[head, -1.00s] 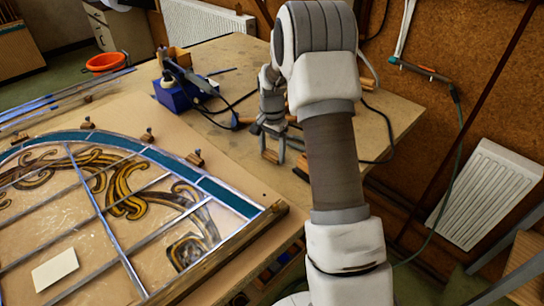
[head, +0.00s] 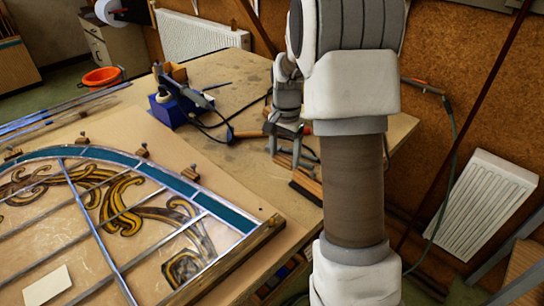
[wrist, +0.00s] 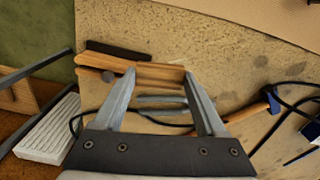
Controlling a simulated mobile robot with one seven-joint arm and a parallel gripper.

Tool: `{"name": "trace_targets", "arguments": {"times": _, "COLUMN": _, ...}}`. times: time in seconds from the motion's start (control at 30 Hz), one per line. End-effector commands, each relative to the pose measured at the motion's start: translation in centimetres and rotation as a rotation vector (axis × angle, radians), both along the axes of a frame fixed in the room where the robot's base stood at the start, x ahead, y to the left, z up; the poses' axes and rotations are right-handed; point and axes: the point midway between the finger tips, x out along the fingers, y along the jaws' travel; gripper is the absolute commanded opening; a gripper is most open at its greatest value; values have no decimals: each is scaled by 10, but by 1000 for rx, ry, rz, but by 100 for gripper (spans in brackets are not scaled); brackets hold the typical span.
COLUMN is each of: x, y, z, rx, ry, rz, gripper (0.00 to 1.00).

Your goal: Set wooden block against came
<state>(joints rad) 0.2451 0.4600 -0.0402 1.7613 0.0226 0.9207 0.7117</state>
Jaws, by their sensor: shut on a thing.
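My gripper (wrist: 160,80) is shut on a small wooden block (wrist: 160,75), held between the fingertips in the wrist view. In the head view my gripper (head: 287,150) is over the bench's right part, beyond the panel's right corner. The block is hard to make out there. The leaded panel (head: 110,220) lies at the left, with grey came (head: 95,225) between its panes and a teal curved border (head: 215,208). Other small wooden blocks (head: 190,172) stand along its outer curved edge. The panel is outside the wrist view.
A dark-edged, wooden-handled brush (wrist: 117,50) lies beside my gripper. A hammer (wrist: 262,106) and dark cables are on its other side. A blue soldering stand (head: 168,108) is farther back. A wooden batten (head: 235,255) borders the panel's right side. Bare board lies between the panel and tools.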

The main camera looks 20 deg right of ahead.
Motion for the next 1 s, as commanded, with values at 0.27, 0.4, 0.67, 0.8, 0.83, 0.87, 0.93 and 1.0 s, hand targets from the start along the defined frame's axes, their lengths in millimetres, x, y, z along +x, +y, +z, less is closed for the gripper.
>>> {"name": "trace_targets", "arguments": {"times": 0.27, "x": -37, "y": -15, "z": 24, "rx": -1, "ry": -2, "rz": -1, "gripper": 22}}
{"name": "trace_targets", "arguments": {"times": 0.4, "x": -44, "y": -6, "z": 25, "rx": 1, "ry": 3, "rz": 5, "gripper": 22}}
{"name": "trace_targets", "arguments": {"times": 0.67, "x": -52, "y": 64, "z": -8, "rx": 3, "ry": 7, "rz": 22, "gripper": 22}}
{"name": "trace_targets", "arguments": {"times": 0.8, "x": -60, "y": 90, "z": -23, "rx": 1, "ry": 4, "rz": 22, "gripper": 22}}
{"name": "trace_targets", "arguments": {"times": 0.83, "x": -61, "y": 93, "z": -26, "rx": 1, "ry": 3, "rz": 22, "gripper": 22}}
{"name": "trace_targets", "arguments": {"times": 0.87, "x": -62, "y": 96, "z": -27, "rx": 1, "ry": 4, "rz": 21, "gripper": 22}}
{"name": "trace_targets", "arguments": {"times": 0.93, "x": -63, "y": 99, "z": -30, "rx": 1, "ry": 1, "rz": 20, "gripper": 22}}
{"name": "trace_targets", "arguments": {"times": 1.0, "x": -63, "y": 99, "z": -31, "rx": 0, "ry": 0, "rz": 19, "gripper": 22}}
